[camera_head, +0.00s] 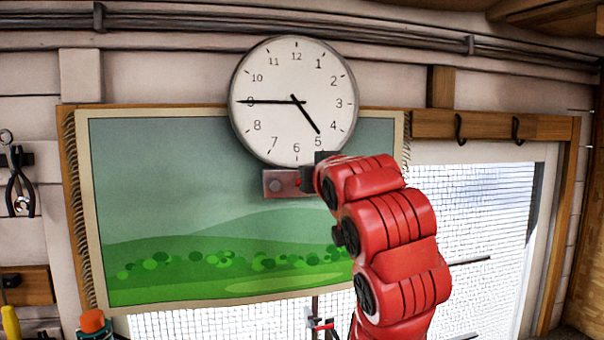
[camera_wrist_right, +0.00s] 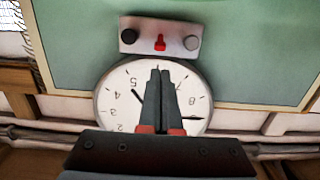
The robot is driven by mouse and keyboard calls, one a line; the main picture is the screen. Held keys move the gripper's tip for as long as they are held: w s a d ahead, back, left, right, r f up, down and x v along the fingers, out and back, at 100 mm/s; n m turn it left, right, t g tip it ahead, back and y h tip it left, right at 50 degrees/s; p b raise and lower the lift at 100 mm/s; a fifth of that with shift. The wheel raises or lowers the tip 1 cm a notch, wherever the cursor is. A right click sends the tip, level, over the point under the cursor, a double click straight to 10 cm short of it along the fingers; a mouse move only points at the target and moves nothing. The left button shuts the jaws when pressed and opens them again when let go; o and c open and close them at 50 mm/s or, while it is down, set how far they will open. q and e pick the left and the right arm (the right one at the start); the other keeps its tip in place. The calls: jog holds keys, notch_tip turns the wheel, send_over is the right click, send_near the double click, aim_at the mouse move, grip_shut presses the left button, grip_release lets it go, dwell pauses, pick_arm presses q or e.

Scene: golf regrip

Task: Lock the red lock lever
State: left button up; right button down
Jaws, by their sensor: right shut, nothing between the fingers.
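A grey plate (camera_wrist_right: 128,39) with a round knob at each end sits on the wall below the clock. A small red lever (camera_wrist_right: 160,43) stands at its middle; its red also shows in the head view (camera_head: 299,182), partly covered by my right gripper. In the wrist view, which is upside down, my right gripper (camera_wrist_right: 160,71) is shut and empty. Its dark fingertips lie over the clock face, pointing toward the lever, with a small gap in the picture. In the head view the right gripper (camera_head: 314,172) is mostly hidden by my red arm. My left gripper is out of view.
A round wall clock (camera_head: 280,75) hangs just above the plate. A green landscape hanging (camera_head: 160,180) covers the wall behind. Pliers (camera_head: 20,185) hang at left, hooks (camera_head: 517,130) at right. A small red-tipped part (camera_head: 320,324) shows at the bottom.

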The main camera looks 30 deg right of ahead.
jog(key=p+x, duration=0.3)
jog(key=x, duration=0.3)
jog(key=shift+w+d+p, duration=0.1)
jog(key=shift+w+p, duration=0.05)
jog(key=shift+p, duration=0.15)
jog(key=shift+f, duration=0.15)
